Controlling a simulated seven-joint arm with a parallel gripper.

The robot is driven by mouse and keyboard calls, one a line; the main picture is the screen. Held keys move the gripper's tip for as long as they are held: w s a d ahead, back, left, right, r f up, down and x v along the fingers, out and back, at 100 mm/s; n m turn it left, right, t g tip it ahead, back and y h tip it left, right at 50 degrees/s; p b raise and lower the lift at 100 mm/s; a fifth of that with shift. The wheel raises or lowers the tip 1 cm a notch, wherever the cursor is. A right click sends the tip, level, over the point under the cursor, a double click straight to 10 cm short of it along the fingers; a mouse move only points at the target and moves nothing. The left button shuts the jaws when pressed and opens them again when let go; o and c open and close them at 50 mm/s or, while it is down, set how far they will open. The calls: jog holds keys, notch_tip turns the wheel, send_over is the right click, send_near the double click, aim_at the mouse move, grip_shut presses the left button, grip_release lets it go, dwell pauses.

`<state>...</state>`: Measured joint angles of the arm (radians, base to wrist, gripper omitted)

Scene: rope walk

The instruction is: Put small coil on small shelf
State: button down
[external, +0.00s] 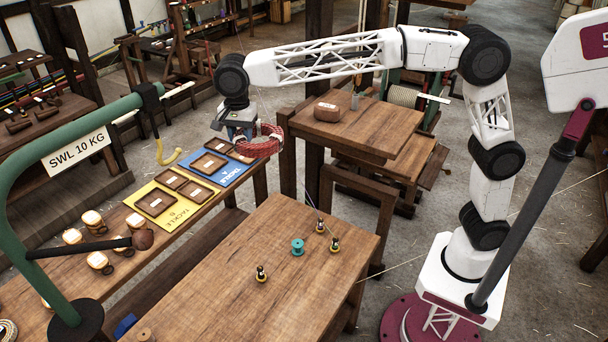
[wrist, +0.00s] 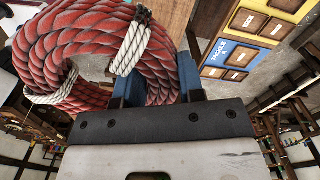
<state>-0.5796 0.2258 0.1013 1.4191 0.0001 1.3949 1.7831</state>
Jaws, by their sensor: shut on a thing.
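The small coil (external: 262,142) is a red rope coil with white bindings. My gripper (external: 240,132) is shut on it and holds it in the air, to the left of a wooden stand and above the far end of the long bench. In the wrist view the coil (wrist: 85,50) fills the upper left, and the blue fingers of my gripper (wrist: 160,85) pinch its right side. A wooden stand (external: 385,132) with a lower board (external: 425,165) is at the centre right; I cannot tell which surface is the small shelf.
A brown block (external: 327,112) and a small grey item (external: 355,101) sit on the stand's top. The long bench holds a blue mat (external: 238,169) and a yellow mat (external: 148,218). A front table (external: 230,245) carries a teal spool (external: 297,248). A green pipe frame (external: 60,117) stands at left.

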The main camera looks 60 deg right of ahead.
jog(key=d+m, duration=0.7)
jog(key=d, duration=3.4)
jog(key=s+d+m, duration=0.2)
jog(key=s+d, duration=0.3)
jog(key=d, duration=0.5)
jog(key=s+d+f+m, duration=0.1)
jog(key=s+d+m, duration=0.1)
jog(key=s+d, duration=0.55)
jog(key=s+d+m, duration=0.2)
jog(key=s+d, duration=0.2)
jog(key=d, duration=0.8)
jog(key=shift+s+f, duration=0.1)
jog(key=shift+f, duration=2.5)
jog(key=shift+f, duration=0.1)
jog(key=shift+f, duration=1.9)
